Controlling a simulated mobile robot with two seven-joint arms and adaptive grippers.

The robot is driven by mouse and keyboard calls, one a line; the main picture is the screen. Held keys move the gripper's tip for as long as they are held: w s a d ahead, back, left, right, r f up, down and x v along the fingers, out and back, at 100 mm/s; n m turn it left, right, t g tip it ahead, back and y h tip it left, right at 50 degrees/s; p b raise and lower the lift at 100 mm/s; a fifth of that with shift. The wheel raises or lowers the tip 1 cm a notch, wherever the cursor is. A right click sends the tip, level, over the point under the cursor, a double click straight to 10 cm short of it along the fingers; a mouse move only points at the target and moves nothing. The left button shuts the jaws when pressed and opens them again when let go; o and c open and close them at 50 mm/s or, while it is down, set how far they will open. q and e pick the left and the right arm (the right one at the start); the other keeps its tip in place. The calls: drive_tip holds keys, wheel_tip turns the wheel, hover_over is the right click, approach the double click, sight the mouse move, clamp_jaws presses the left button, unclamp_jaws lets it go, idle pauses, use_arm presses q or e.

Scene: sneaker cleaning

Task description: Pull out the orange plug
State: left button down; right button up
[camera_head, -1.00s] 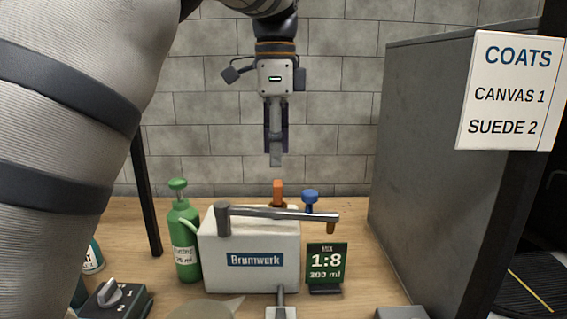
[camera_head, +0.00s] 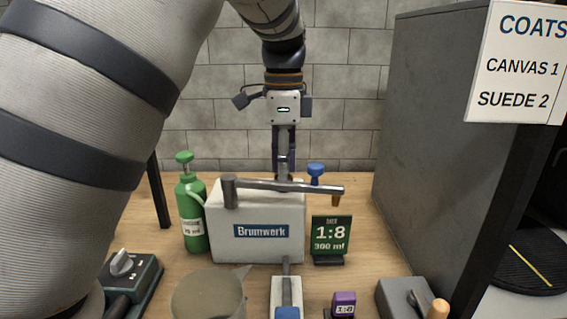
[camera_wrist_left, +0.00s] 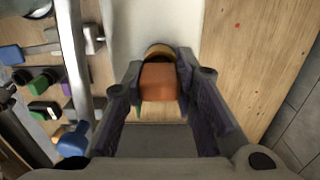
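The orange plug (camera_wrist_left: 159,82) shows in the left wrist view between the two fingers of my left gripper (camera_wrist_left: 160,88). The finger pads lie against its left and right sides, so the gripper looks shut on it. A brown ring (camera_wrist_left: 159,51) shows just beyond the plug. In the head view my left gripper (camera_head: 283,172) points down at the back top of the white Brumwerk tank (camera_head: 257,213). The plug is hidden there behind the fingers and the tank's grey lever. My right gripper is in neither view.
A grey lever (camera_head: 285,187) crosses the tank's top in front of my gripper. A blue knob (camera_head: 316,171) stands close at right, a green bottle (camera_head: 192,210) at left. A grey cabinet (camera_head: 430,130) rises at right.

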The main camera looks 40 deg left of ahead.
use_arm(q)
drive_tip(key=c, duration=2.1)
unclamp_jaws()
drive_tip(key=shift+c, duration=1.4)
drive_tip(key=shift+r, duration=2.25)
drive_tip(key=shift+r, duration=3)
